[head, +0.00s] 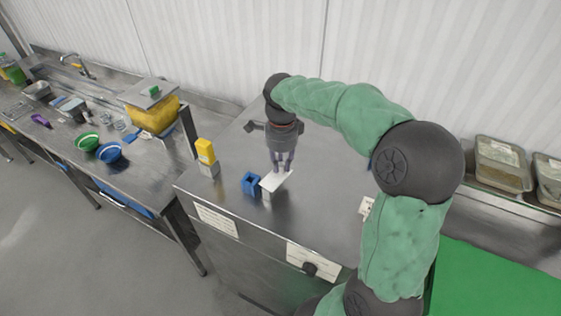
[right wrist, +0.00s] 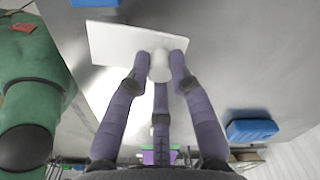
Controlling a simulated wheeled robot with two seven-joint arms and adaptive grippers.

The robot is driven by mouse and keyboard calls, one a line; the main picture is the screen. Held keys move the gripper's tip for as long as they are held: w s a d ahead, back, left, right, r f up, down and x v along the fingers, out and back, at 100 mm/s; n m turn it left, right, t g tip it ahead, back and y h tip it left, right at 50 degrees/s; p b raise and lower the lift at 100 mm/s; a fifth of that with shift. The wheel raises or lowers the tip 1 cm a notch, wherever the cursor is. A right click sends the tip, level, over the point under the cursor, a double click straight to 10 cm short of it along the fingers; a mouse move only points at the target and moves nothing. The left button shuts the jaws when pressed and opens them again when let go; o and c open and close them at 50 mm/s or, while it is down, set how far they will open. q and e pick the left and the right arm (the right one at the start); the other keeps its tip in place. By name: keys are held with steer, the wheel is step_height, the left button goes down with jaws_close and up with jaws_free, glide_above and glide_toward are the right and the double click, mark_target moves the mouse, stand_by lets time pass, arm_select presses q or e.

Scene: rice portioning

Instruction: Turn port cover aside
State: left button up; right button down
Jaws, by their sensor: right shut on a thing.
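The port cover (head: 276,181) is a flat white plate on the steel counter's top, near its front edge. In the right wrist view the cover (right wrist: 112,42) lies skewed, with a pale round knob (right wrist: 159,67) on it. My right gripper (head: 283,166) points down from above the cover. Its purple fingertips (right wrist: 160,58) are closed on both sides of the knob. A small pale block shows just under the plate's front corner; the port itself I cannot make out. My left gripper is not in view.
A blue hollow block (head: 251,184) stands close to the left of the cover. A yellow block on a grey base (head: 206,156) is farther left. Lidded trays (head: 502,165) stand at right. The counter behind is clear.

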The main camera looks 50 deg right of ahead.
mark_target(281, 164)
steer(key=shift+f, duration=0.1)
steer(key=c, duration=1.1)
jaws_free()
step_height(281, 164, up, 12)
steer(key=shift+r, duration=0.1)
